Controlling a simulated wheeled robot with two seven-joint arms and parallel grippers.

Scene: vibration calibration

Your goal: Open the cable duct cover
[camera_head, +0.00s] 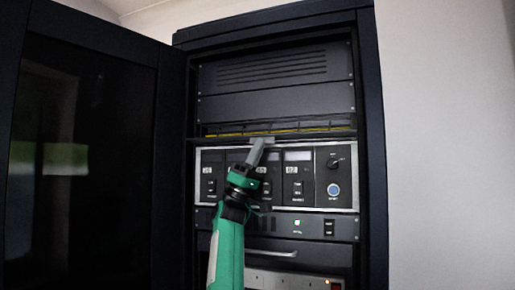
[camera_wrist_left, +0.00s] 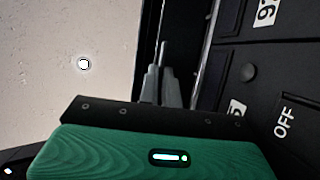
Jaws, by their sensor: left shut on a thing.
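The cable duct (camera_head: 230,128) is a narrow slot across the rack, with a yellow line of cable showing inside it. Its cover (camera_head: 318,136) is a thin dark strip along the front, below the yellow line, and appears tilted outward. My left gripper (camera_head: 261,141) reaches up from below and is shut on the middle of the cover's front edge. In the left wrist view, the grey fingers (camera_wrist_left: 163,73) are close together, against a dark strip. The exact contact is too small to see. My right gripper is not in view.
The black rack cabinet's glass door (camera_head: 85,160) stands open at the left. Below the duct is a silver-framed control panel (camera_head: 325,180) with switches and a blue button, close behind my gripper. A vented panel (camera_head: 275,75) is above. A bare wall (camera_head: 450,150) is at the right.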

